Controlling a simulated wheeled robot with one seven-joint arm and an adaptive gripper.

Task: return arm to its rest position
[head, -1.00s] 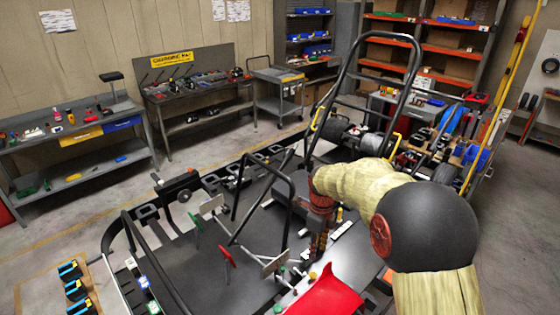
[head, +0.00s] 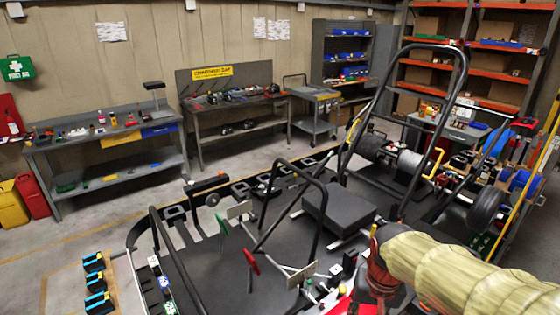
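My arm, in a pale yellow ribbed sleeve, enters at the lower right of the head view. It ends in a dark red wrist part above the right side of the kart frame. My gripper's fingers cannot be made out; they are hidden behind the wrist or lost among the dark kart parts. The kart chassis (head: 215,262) stands below, with black tube hoops and a dark flat box-like block (head: 340,212) in its middle. I see nothing clearly held.
Workbenches with tools (head: 105,140) (head: 235,100) line the back wall. A grey cart (head: 314,118) and orange-beamed shelves (head: 475,45) stand behind. A tall black hoop (head: 452,100) rises near my arm. Wheels (head: 487,210) lie at the right.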

